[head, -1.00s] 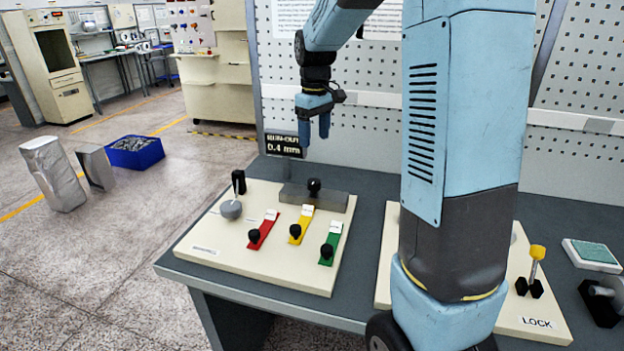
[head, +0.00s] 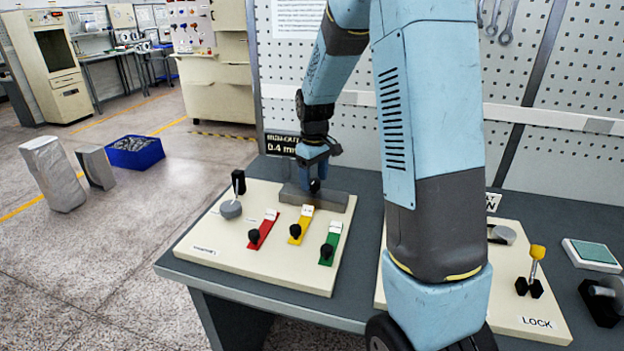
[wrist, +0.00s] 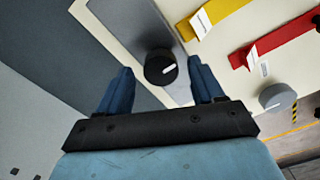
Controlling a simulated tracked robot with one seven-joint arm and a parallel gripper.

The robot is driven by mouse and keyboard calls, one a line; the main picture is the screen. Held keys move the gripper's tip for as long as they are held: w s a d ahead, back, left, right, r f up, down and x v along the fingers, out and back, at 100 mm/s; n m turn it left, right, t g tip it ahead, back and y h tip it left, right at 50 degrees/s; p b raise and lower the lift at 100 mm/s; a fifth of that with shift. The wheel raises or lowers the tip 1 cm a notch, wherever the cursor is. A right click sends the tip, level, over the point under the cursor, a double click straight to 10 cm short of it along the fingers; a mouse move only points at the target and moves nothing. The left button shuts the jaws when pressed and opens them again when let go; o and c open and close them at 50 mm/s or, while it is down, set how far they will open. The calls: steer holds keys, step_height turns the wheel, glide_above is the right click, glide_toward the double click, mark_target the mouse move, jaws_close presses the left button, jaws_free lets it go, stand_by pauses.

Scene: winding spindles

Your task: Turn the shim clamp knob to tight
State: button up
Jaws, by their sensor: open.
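The black round knob (head: 315,185) sits on a grey block (head: 338,202) at the back of the cream board. In the wrist view the knob (wrist: 160,68) carries a white pointer line on its face. My gripper (head: 312,170) is low over the block, fingers pointing down. In the wrist view my gripper (wrist: 160,66) is open, with one blue finger on each side of the knob and gaps between. I cannot tell whether the fingertips reach down to the knob's height. No tight or loose lettering is readable.
A sign (head: 283,144) reading 0.4 mm stands behind. A second board (head: 505,300) marked LOCK lies to the right.

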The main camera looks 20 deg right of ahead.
steer(key=shift+f, duration=0.4)
steer(key=c, duration=1.1)
